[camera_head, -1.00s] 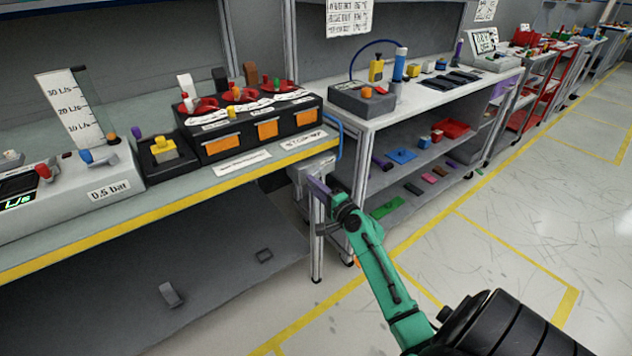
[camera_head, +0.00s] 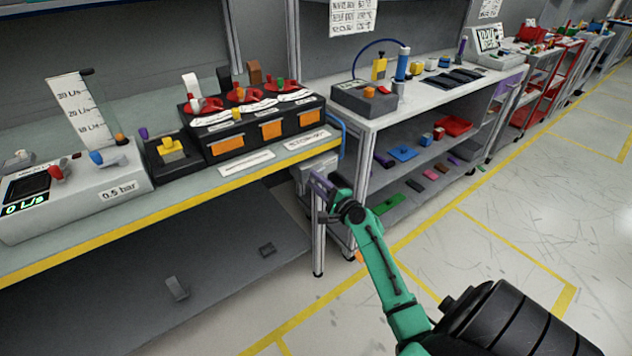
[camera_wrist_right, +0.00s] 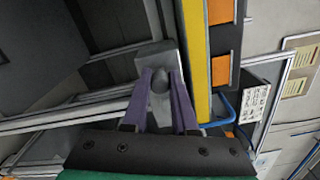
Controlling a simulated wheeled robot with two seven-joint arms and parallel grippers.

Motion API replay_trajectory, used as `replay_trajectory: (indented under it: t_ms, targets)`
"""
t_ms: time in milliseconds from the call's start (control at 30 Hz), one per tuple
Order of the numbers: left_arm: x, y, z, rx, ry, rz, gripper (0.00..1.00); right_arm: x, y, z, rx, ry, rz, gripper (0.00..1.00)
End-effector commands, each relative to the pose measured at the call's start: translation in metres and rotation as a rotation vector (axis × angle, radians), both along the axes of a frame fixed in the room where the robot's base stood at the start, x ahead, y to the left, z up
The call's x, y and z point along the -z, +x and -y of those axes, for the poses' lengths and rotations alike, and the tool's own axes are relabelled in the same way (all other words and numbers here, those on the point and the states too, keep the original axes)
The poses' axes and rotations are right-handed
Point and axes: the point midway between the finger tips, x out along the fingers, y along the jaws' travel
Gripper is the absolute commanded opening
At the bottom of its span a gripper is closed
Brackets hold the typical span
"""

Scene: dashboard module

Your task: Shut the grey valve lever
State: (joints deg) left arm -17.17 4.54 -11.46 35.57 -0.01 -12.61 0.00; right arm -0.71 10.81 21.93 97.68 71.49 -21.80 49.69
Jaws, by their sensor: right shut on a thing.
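The grey valve lever (camera_wrist_right: 160,81) shows in the right wrist view as a rounded grey end between two purple fingers. It sits in front of a grey block (camera_wrist_right: 156,60). My right gripper (camera_wrist_right: 160,88) is shut on the lever. In the head view my right gripper (camera_head: 320,184) is at the right end of the bench, just below the bench top, beside a grey box (camera_head: 312,166). The lever cannot be told apart there. My left gripper is not in view.
The bench's yellow edge (camera_head: 190,207) runs just above my right gripper. A blue hose (camera_head: 340,127) hangs at its end. A shelf cart (camera_head: 395,120) stands close on the right. The display (camera_head: 27,205) reads 0 L/s. Floor is free at right.

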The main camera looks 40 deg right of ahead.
Motion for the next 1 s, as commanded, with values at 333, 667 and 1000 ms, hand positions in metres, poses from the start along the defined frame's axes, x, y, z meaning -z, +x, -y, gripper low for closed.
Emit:
replay_trajectory:
  t_ms: [333,667,1000]
  targets:
    - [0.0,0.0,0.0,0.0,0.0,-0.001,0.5,-0.001,0.0,0.0,0.0,0.0,0.001,0.56]
    - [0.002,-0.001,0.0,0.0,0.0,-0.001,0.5,0.002,-0.021,0.0,0.002,0.0,-0.002,0.56]
    - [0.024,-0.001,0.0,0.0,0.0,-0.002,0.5,0.006,-0.114,-0.002,0.002,0.0,-0.003,0.56]
